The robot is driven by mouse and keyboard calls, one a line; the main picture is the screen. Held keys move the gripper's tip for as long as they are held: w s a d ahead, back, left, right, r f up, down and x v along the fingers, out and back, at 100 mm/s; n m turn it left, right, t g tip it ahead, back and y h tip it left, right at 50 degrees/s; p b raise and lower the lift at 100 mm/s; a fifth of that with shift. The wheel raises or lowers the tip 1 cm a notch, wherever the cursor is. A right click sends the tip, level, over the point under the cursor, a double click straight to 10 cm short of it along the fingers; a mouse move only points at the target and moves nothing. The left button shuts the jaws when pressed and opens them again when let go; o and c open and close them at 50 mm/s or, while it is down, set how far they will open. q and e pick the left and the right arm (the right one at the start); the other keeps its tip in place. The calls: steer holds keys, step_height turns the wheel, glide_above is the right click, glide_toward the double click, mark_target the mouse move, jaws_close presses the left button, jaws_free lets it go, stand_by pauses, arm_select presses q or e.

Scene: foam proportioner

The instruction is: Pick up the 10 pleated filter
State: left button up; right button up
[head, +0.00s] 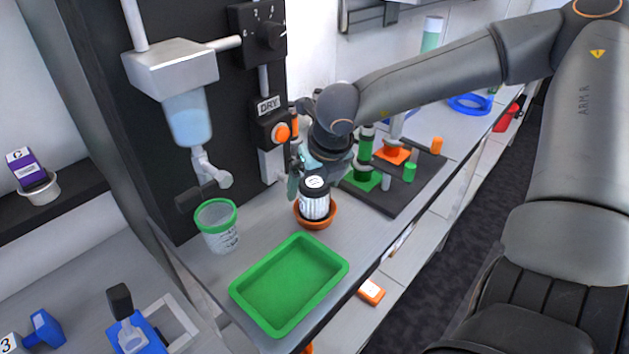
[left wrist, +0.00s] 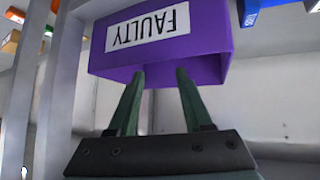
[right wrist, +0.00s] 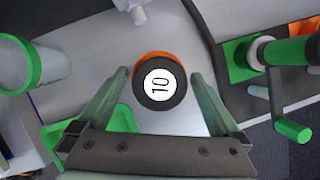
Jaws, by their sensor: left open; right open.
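The pleated filter (head: 315,203) is white and ribbed with a black cap. It stands upright in an orange dish (head: 329,222) on the grey counter. In the right wrist view the cap (right wrist: 160,84) carries the number 10. My right gripper (head: 305,180) is just behind and above the filter in the head view. In the right wrist view its open fingers (right wrist: 162,80) lie on both sides of the cap, with gaps visible. My left gripper (left wrist: 158,75) is open and empty, pointing at a purple box (left wrist: 160,45) labelled FAULTY; I cannot tell whether it touches.
A green tray (head: 285,285) lies in front of the dish. A green-rimmed beaker (head: 218,228) stands to its left, under the dispenser (head: 186,115). A dark board (head: 402,195) with green and orange fittings lies to the right. The DRY control (head: 275,125) is behind.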

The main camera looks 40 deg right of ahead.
steer(key=shift+c, duration=0.4)
steer(key=c, duration=1.4)
steer(key=shift+r, duration=0.55)
step_height(320, 180, up, 2)
steer(key=shift+r, duration=0.25)
steer(key=s+r+p, duration=0.1)
steer(key=s+r, duration=0.1)
steer(key=r, duration=0.1)
steer(key=shift+s+r+p, duration=0.2)
steer(key=shift+s+p, duration=0.2)
arm_select(q)
steer(key=shift+s+d+b, duration=0.1)
steer(key=shift+b, duration=0.7)
arm_select(e)
steer(key=shift+s+r, duration=1)
steer(key=shift+s, duration=0.85)
steer(key=shift+s+r, duration=0.95)
steer(key=shift+s, duration=0.9)
steer(key=shift+s+r, duration=1)
steer(key=shift+s, duration=0.85)
